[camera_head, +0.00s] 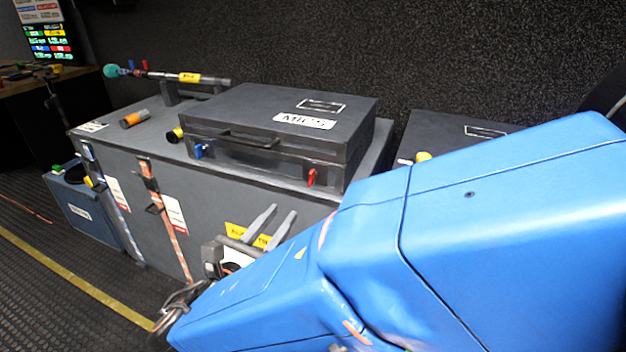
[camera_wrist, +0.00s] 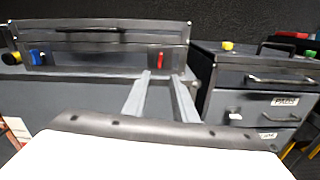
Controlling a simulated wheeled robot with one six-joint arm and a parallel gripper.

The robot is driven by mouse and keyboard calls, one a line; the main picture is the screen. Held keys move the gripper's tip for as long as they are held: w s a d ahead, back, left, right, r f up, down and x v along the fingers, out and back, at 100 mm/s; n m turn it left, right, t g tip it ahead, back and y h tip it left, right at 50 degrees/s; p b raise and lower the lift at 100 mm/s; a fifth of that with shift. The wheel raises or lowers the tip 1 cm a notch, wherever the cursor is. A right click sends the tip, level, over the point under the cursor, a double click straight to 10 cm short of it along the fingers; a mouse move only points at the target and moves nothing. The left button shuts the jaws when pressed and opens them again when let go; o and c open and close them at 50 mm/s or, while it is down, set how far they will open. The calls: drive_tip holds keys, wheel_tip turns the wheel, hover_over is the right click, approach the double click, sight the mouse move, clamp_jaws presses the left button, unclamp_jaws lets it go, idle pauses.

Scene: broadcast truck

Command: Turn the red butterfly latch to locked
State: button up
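The red butterfly latch (camera_head: 311,177) is on the front of the grey MICS case (camera_head: 352,130), near its right end. In the wrist view the red latch (camera_wrist: 159,60) stands roughly upright, just beyond and between my two fingertips. My gripper (camera_head: 283,210) is in front of and below the case, its fingers pointing up toward it. The wrist view shows the gripper (camera_wrist: 161,74) with a clear gap between its fingers and nothing held. A blue latch (camera_head: 198,151) is near the case's left end. I cannot tell whether the red latch is locked.
The case rests on a larger grey trunk (camera_head: 250,188) with hanging straps. A microphone (camera_head: 150,73) lies on a stand behind, and an orange-ended cylinder (camera_head: 134,118) lies left of the case. A drawer unit (camera_wrist: 228,75) stands to the right. Floor is open at left.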

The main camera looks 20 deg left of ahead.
sight(310, 179)
drive_tip(key=w, duration=0.9)
drive_tip(key=w+d, duration=0.1)
drive_tip(key=w, duration=0.4)
drive_tip(key=shift+w+d, duration=0.1)
drive_tip(key=shift+w, duration=0.25)
clamp_jaws()
